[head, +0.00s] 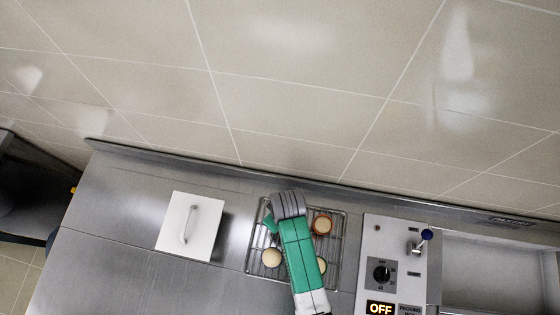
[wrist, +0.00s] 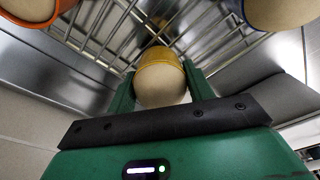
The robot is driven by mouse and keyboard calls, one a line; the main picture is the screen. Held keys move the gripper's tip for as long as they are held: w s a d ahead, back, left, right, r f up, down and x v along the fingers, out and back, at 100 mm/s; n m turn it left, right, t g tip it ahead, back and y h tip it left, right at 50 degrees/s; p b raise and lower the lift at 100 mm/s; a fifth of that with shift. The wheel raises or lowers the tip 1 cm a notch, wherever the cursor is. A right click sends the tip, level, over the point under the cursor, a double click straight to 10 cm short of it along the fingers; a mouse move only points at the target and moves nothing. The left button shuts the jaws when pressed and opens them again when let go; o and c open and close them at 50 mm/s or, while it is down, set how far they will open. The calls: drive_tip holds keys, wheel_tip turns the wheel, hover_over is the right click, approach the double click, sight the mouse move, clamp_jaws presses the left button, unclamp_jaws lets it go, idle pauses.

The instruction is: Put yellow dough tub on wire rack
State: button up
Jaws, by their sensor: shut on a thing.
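In the wrist view the yellow dough tub (wrist: 160,77), with pale dough filling its top, sits between the two green fingers of my gripper (wrist: 160,95). The gripper is shut on it. The wire rack (wrist: 110,22) shows right behind the tub; I cannot tell whether the tub touches its wires. In the head view my green and grey arm end covers the middle of the wire rack (head: 252,240), and the fingers are mostly hidden. Round tubs show on either side there, but I cannot tell which is the yellow one.
An orange tub (head: 322,224) stands on the rack's right side; the wrist view also shows a blue tub (wrist: 286,12) at upper right. A white lidded box (head: 190,226) stands left of the rack. A control panel (head: 392,270) stands close to the right. Far left counter is clear.

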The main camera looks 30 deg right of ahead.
drive_tip(key=shift+f, duration=0.1)
drive_tip(key=o, duration=1)
drive_tip(key=shift+o, duration=0.2)
wheel_tip(320, 180, up, 12)
drive_tip(key=s, duration=0.1)
drive_tip(key=shift+s+d+p, duration=0.15)
drive_tip(key=shift+d+p, duration=0.05)
drive_tip(key=shift+p, duration=0.25)
